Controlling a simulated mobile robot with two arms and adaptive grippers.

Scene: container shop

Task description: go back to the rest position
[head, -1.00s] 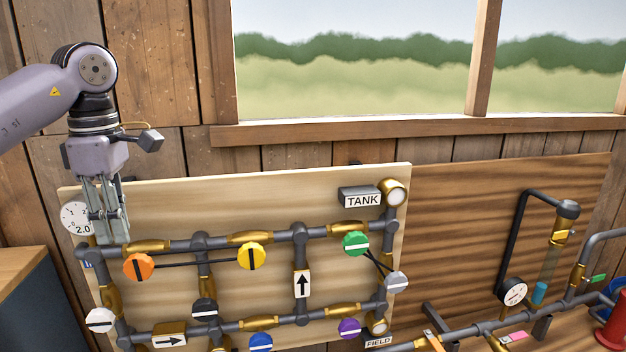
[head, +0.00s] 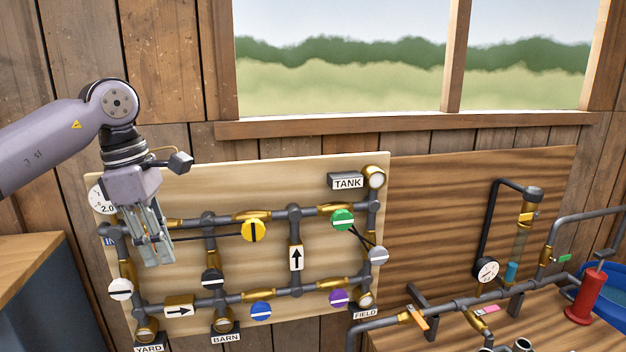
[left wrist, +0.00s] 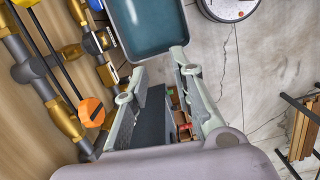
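My left gripper (head: 157,252) hangs down in front of the left part of the pipe board (head: 250,180) in the head view. It hides the orange knob there. In the left wrist view its two fingers (left wrist: 160,105) stand apart with nothing between them. The orange knob (left wrist: 90,112) shows beside the left finger, apart from it. My right gripper is in neither view.
The board carries brass and grey pipes with yellow (head: 253,230), green (head: 342,220), white (head: 121,289), blue (head: 261,311) and purple (head: 339,299) knobs. A wooden-topped cabinet (head: 30,262) stands at the left. A red pump (head: 587,298) stands at the right.

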